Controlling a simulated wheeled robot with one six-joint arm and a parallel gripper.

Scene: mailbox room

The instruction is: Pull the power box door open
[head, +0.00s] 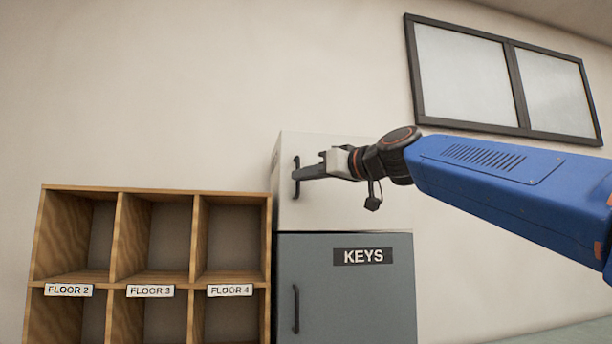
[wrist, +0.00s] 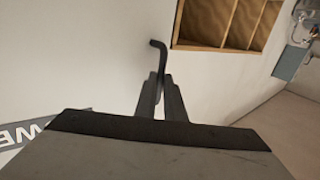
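The power box (head: 335,205) is the white cabinet standing on top of the grey key cabinet in the head view. Its front door looks flush and closed. A dark vertical bar handle (head: 296,188) sits near the door's left edge. My gripper (head: 300,172) reaches in from the right at the handle's middle. In the wrist view, the bent end of the handle (wrist: 158,46) sticks out beyond my two fingers (wrist: 160,88), which are close together around the bar. My arm hides part of the door's front.
The grey key cabinet (head: 345,290) with its own dark handle (head: 296,308) is directly below. A wooden pigeonhole shelf (head: 155,190) stands close on the left. A framed window (head: 505,80) is on the wall at upper right. The wall above is bare.

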